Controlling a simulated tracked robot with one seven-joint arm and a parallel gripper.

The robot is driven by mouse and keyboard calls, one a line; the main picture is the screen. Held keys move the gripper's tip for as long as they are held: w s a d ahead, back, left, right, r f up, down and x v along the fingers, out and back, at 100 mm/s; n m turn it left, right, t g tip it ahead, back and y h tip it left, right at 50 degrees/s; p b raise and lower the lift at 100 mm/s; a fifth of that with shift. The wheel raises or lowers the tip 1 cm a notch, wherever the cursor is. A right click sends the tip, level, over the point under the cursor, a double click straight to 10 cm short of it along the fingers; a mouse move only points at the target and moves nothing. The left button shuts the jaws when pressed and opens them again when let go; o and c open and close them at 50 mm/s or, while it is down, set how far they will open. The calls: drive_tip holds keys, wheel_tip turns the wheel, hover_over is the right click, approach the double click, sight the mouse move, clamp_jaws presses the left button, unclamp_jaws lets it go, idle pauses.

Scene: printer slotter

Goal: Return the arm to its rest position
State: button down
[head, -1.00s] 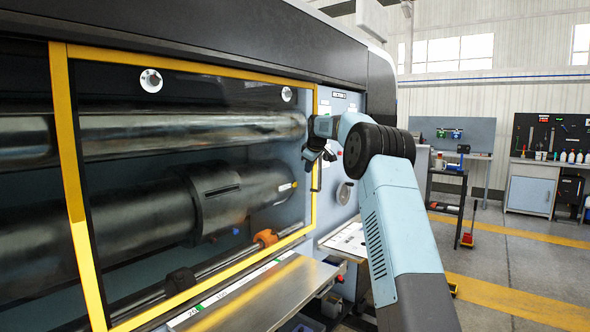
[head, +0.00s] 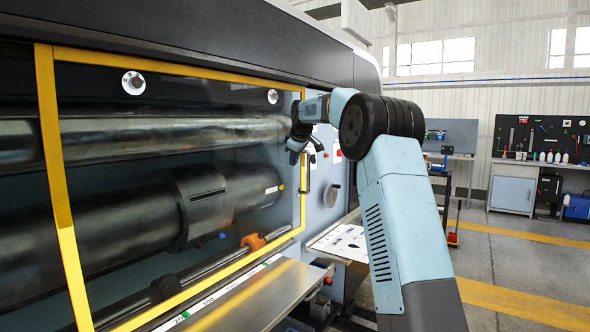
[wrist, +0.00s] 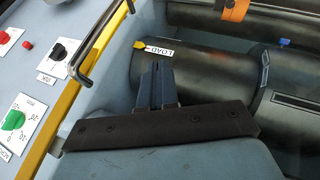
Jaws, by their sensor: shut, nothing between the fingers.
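My gripper (head: 297,155) is in front of the right end of the printing machine, near the right post of the yellow frame (head: 303,190). It is small and dark in the head view. In the wrist view my gripper (wrist: 157,85) points at the machine with its dark fingers together and nothing between them. Behind it lies a large dark roller (wrist: 205,75) with a LOAD label (wrist: 160,51). My light blue arm reaches up from the lower right and bends over toward the machine.
A black bar handle (wrist: 98,45) on the yellow frame is close to the gripper's left in the wrist view. A panel with a green knob (wrist: 13,120) and a black knob (wrist: 59,50) lies beyond. A metal shelf (head: 245,300) juts out below. Open floor (head: 500,255) lies to the right.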

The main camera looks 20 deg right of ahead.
drive_tip(key=s+a+r+m, duration=0.1)
drive_tip(key=s+a, duration=0.1)
drive_tip(key=s, duration=0.8)
drive_tip(key=s+a+r+m, duration=0.2)
drive_tip(key=s, duration=0.9)
drive_tip(key=s+a+r+m, duration=0.1)
drive_tip(key=s+a, duration=0.2)
drive_tip(key=s, duration=0.7)
drive_tip(key=s+f+m, duration=0.2)
drive_tip(key=s+f, duration=0.3)
drive_tip(key=s, duration=0.5)
drive_tip(key=s+f+m+g, duration=0.1)
drive_tip(key=s+f, duration=0.4)
drive_tip(key=s, duration=0.4)
drive_tip(key=s+f+m, duration=0.2)
drive_tip(key=s+f, duration=0.3)
drive_tip(key=s, duration=0.5)
drive_tip(key=shift+s+d+f+m+g, duration=0.2)
drive_tip(key=shift+s+d+m+g, duration=0.15)
drive_tip(key=shift+d, duration=0.1)
